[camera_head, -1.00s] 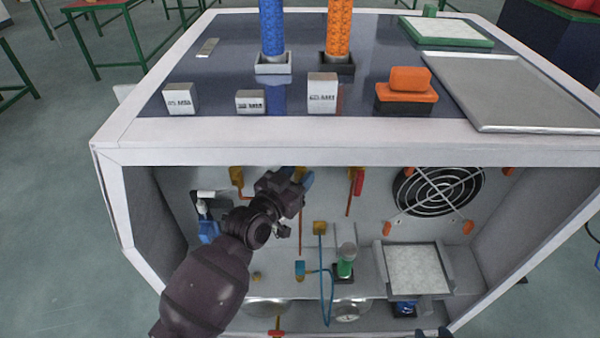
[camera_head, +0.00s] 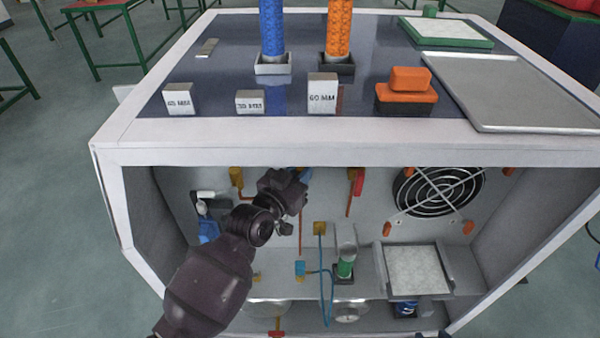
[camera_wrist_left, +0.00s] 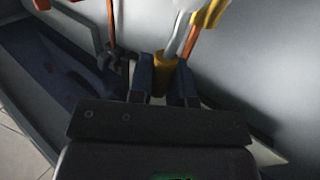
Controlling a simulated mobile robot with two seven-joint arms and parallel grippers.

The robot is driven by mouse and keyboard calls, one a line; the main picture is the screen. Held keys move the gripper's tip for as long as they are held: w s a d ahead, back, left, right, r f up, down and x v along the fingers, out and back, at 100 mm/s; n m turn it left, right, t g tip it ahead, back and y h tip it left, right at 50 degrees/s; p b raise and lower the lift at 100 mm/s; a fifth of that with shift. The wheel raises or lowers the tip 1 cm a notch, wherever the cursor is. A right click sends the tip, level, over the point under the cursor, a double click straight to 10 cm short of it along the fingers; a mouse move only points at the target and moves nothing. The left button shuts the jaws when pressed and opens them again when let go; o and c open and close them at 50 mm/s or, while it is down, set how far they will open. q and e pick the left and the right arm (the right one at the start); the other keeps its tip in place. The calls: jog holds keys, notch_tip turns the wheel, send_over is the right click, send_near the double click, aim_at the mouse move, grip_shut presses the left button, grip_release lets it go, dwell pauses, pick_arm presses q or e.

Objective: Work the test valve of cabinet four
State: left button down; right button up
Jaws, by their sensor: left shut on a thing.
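My left gripper (camera_head: 292,190) reaches into the open front of the cabinet (camera_head: 340,160) and covers most of the middle valve on its back wall. A bit of a blue handle (camera_head: 306,174) shows beside the jaws. In the left wrist view, the two dark fingers (camera_wrist_left: 165,82) are shut on a yellow valve part (camera_wrist_left: 163,68), with a pale rod rising from it. How the blue handle sits between the fingers is hidden. A yellow valve (camera_head: 236,175) is to the left, and a valve with a red handle (camera_head: 359,182) is to the right. My right gripper does not show.
A round fan guard (camera_head: 438,190) is on the back wall at right. Below are a green-filled tube (camera_head: 345,268), a blue hose (camera_head: 325,290) and a white-topped stand (camera_head: 413,270). Orange pipes run down close to the gripper. Labelled blocks and columns stand on the cabinet top.

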pick_arm(q)
jog(key=shift+f, duration=0.1)
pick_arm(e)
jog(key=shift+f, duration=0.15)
pick_arm(q)
jog(key=shift+a+f+n+t+h+b, duration=0.2)
jog(key=shift+a+n+t+h+b, duration=0.15)
jog(key=shift+n+b, duration=0.25)
jog(key=a+f+n+t+y+b, duration=0.3)
jog(key=n+t+y+b, duration=0.1)
jog(key=n, duration=0.7)
jog(key=a+f+n+t+y+b, duration=0.3)
jog(key=n+t+y+b, duration=0.2)
jog(key=n, duration=0.7)
jog(key=y+b, duration=0.1)
jog(key=b, duration=0.1)
jog(key=shift+f+n+y+b, duration=0.3)
jog(key=shift+f+y+b, duration=0.05)
jog(key=shift+b, duration=0.05)
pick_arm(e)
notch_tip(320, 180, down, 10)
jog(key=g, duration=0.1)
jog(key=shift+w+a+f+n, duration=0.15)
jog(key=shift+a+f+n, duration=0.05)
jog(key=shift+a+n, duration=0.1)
pick_arm(q)
jog(key=shift+a, duration=0.1)
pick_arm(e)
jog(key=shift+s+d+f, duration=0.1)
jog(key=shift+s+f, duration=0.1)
